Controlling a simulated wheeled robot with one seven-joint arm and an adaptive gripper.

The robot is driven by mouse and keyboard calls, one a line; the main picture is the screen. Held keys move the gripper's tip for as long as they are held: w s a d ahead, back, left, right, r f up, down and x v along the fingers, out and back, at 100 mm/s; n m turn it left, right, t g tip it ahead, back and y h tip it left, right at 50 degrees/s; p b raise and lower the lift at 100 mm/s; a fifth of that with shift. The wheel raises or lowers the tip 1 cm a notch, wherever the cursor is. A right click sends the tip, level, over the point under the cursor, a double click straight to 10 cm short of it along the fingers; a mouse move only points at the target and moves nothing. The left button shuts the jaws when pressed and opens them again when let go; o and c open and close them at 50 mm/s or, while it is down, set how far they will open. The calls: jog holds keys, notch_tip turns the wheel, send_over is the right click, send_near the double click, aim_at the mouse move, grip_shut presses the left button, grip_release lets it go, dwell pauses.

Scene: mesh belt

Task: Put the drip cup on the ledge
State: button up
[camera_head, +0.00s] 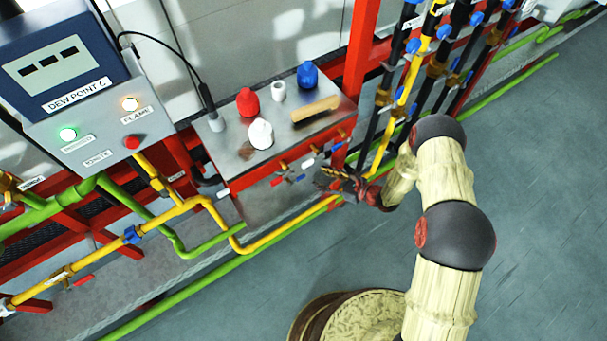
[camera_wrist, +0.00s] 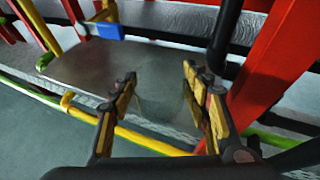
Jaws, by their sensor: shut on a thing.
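My gripper (camera_head: 335,183) is beside the front right corner of the red-framed bench, low near the pipes. In the wrist view its yellow-padded fingers (camera_wrist: 163,100) are shut on a clear, see-through thing (camera_wrist: 160,92), which looks like the drip cup. Its outline is faint and its rim hard to make out. In the head view I cannot pick the cup out. A flat grey metal plate, which looks like the ledge (camera_head: 262,207), lies below the bench top. It also shows in the wrist view (camera_wrist: 95,68), beyond the fingers and to the left.
The steel bench top (camera_head: 222,150) holds red (camera_head: 247,102), white (camera_head: 261,134) and blue (camera_head: 308,75) bottles, a small white cup (camera_head: 278,91) and a wooden-backed brush (camera_head: 316,110). Small valves line its front. Yellow (camera_head: 280,235) and green pipes run before the plate. A red post (camera_wrist: 275,75) stands right.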

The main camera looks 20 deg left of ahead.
jog(key=w+a, duration=0.1)
jog(key=a, duration=0.1)
jog(key=w+a+b, duration=0.1)
jog(key=a, duration=0.5)
jog(key=shift+w+a+b, duration=0.2)
jog(key=shift+w+b, duration=0.1)
jog(key=shift+w, duration=0.1)
jog(key=shift+f+b, duration=0.7)
jog(key=shift+f, duration=1.05)
jog(key=shift+f, duration=0.15)
jog(key=o, duration=1.1)
jog(key=shift+c, duration=0.2)
